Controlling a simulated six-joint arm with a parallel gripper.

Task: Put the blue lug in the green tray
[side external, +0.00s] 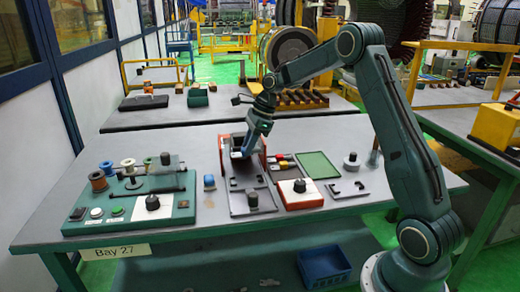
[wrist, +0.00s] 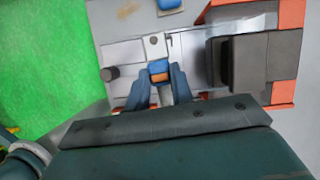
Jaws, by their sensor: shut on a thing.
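My gripper (side external: 243,154) points down inside the orange-sided grey fixture (side external: 233,209). In the wrist view, my gripper (wrist: 160,86) has its two blue-grey fingers closed on a small blue piece with a copper-orange band, which I take for the blue lug (wrist: 158,66). The lug is at a pale metal part of the fixture; I cannot tell whether it is seated there or free. In the side view the fingers hide it. The green tray (side external: 317,165) lies flat and looks empty, to the right of the fixture on the same table.
A small blue object (side external: 209,182) stands left of the fixture. A green winding base (side external: 180,210) fills the table's left. A knobbed silver weight (side external: 351,162) stands right of the tray.

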